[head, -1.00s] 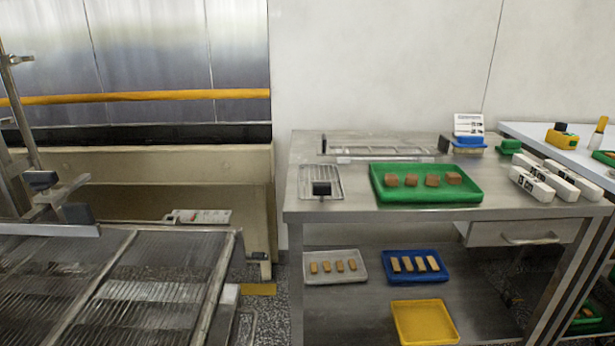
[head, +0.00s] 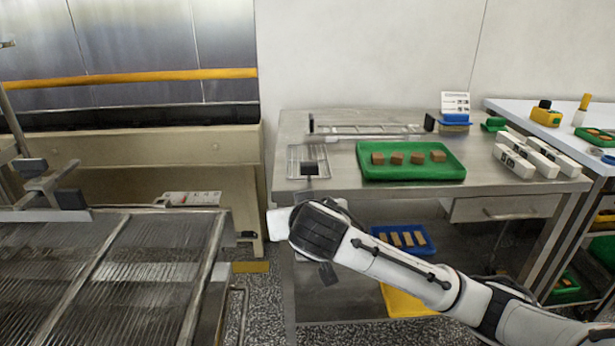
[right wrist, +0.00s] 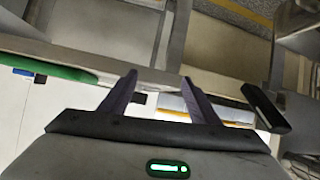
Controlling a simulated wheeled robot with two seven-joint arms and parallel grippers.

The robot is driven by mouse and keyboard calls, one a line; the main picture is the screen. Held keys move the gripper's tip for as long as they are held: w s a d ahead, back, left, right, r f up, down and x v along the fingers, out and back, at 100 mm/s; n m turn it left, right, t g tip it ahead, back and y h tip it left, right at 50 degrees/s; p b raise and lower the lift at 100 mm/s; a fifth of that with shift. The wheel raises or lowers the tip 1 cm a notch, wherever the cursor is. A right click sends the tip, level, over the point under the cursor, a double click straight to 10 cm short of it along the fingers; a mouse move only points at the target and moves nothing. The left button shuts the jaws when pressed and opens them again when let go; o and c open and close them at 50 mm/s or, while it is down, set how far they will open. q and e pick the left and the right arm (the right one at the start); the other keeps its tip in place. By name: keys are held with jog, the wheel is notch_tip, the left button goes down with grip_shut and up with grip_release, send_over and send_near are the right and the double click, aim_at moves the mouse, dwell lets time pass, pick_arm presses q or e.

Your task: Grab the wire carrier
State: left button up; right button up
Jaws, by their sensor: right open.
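The wire carrier (head: 293,162), a small wire rack with a black block handle (head: 310,168), lies at the front left of the steel table, left of the green tray. My right arm reaches in from the lower right in the head view. Its hand is in front of the table's front edge, apart from the carrier, and its fingertips are hard to make out there. In the right wrist view my right gripper (right wrist: 158,77) is open, with nothing between its two dark fingers. I cannot clearly identify the carrier in that view. My left gripper is not in view.
The green tray (head: 455,172) holds several brown blocks. A metal frame (head: 375,130) lies behind it, and white boxes (head: 540,158) stand right. A blue tray (head: 428,248) and a yellow tray (head: 400,303) are on the lower shelf. The mesh conveyor (head: 110,265) fills the lower left.

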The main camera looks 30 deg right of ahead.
jog(key=m+h, duration=0.2)
send_near(309, 167)
jog(key=w+d+f, duration=0.1)
jog(key=w+f, duration=0.1)
jog(key=shift+w+d+f+t, duration=0.2)
jog(key=shift+w+d+f, duration=0.1)
jog(key=shift+w+d, duration=0.3)
jog(key=shift+w+d+f+t, duration=0.2)
jog(key=shift+w+d+f, duration=0.15)
jog(key=shift+w+d, duration=0.2)
jog(key=shift+x, duration=3.05)
jog(key=shift+c, duration=0.4)
jog(key=c, duration=1.1)
jog(key=shift+r, duration=0.15)
jog(key=shift+c, duration=0.7)
